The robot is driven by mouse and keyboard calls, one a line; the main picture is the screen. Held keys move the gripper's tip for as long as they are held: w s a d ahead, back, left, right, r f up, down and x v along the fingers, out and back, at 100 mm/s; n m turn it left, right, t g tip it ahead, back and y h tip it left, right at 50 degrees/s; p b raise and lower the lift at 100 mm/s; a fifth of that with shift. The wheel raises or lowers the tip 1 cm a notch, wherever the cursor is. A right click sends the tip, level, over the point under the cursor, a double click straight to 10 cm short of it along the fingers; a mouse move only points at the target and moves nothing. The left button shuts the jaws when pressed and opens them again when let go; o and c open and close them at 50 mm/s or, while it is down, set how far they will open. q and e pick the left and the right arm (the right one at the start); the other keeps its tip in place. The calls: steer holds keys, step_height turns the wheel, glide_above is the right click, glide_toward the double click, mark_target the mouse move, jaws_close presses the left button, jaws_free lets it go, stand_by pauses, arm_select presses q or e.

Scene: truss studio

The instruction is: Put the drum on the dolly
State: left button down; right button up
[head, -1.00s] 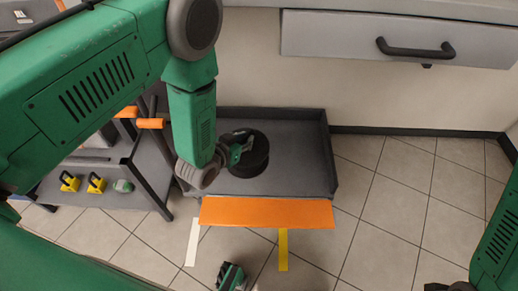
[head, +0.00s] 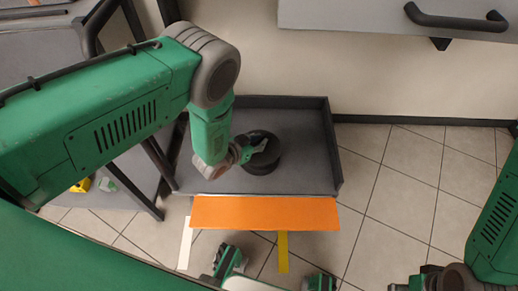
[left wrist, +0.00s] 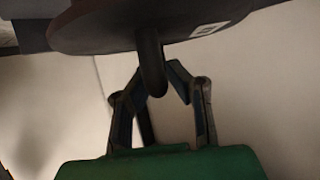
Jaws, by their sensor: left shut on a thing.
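The drum (head: 264,160) is a black round body in the head view. In the left wrist view it is a dark disc (left wrist: 95,30) with a bar-like handle (left wrist: 151,62) and a pale label. My left gripper (head: 247,150) is shut on the handle, and its fingers (left wrist: 160,78) meet around it. The dolly (head: 300,118) appears to be the grey tray-like bed with raised walls and an orange front panel (head: 265,214). The drum appears within its outline; I cannot tell whether it touches the bed. My right gripper (head: 408,285) is mostly cut off at the lower right.
A dark-framed shelf or cart (head: 145,165) stands close on the dolly's left, with a yellow item (head: 82,186) on it. A grey drawer with a black handle (head: 455,20) overhangs at the upper right. Tiled floor (head: 410,190) is clear on the right.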

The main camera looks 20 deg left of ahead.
arm_select(q)
steer(key=shift+w+f, duration=0.1)
steer(key=shift+f, duration=0.3)
steer(key=shift+a+f+b, duration=0.15)
steer(key=shift+f+b, duration=0.8)
steer(key=shift+f, duration=0.55)
steer(key=c, duration=1.6)
jaws_free()
steer(key=shift+f, duration=0.1)
steer(key=shift+o, duration=0.2)
